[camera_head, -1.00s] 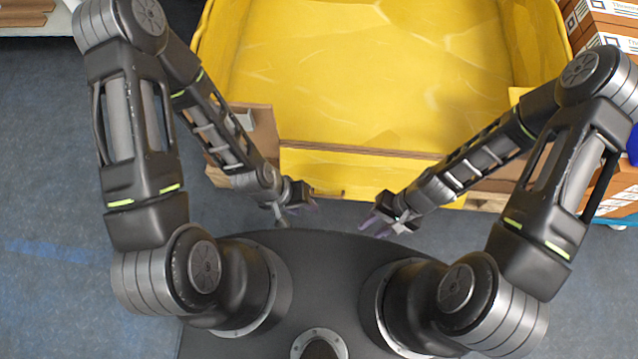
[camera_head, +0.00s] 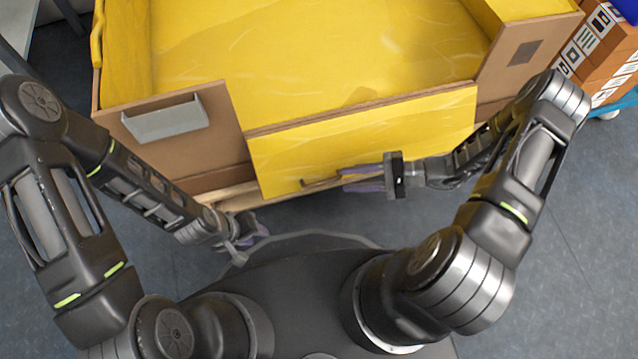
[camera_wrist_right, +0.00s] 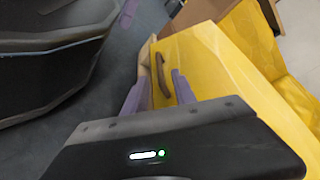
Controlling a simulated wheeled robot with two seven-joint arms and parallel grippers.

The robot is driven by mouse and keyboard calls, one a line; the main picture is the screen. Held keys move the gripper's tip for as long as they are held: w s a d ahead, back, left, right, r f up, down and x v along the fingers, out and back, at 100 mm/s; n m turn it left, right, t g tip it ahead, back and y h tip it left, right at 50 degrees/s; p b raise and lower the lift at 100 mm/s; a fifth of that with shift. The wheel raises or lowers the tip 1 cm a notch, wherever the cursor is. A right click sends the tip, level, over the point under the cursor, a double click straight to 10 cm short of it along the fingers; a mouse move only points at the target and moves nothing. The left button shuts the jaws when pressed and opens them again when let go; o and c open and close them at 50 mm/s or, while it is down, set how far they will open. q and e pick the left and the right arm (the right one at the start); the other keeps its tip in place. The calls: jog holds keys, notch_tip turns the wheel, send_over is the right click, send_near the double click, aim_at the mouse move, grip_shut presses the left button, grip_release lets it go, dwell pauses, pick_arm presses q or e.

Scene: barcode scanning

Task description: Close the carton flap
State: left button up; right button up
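The carton is a large, open-topped box with a yellow lining (camera_head: 320,60). Its yellow front flap (camera_head: 400,125) slopes down and outward toward me. A slim brown handle (camera_head: 322,182) is on the flap's lower part; it also shows in the right wrist view (camera_wrist_right: 161,74). My right gripper (camera_head: 345,180) is in front of the flap. In the right wrist view its purple fingers are open (camera_wrist_right: 160,88), with the handle between or just beyond the tips; contact cannot be told. My left gripper (camera_head: 262,230) is low in front of the carton, away from the flap; its finger gap is unclear.
A grey holder (camera_head: 165,120) is fixed on the carton's brown front left panel (camera_head: 200,155). Labelled brown boxes (camera_head: 605,55) are stacked at the right. Bare floor (camera_head: 570,210) lies at the lower right.

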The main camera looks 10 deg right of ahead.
aim_at(323, 181)
jog(key=shift+a, duration=0.1)
jog(key=b+x, duration=0.2)
jog(key=x, duration=0.5)
jog(key=shift+a+f, duration=0.1)
jog(key=shift+a, duration=0.25)
jog(key=shift+c, duration=0.4)
grip_shut()
dwell(0.8)
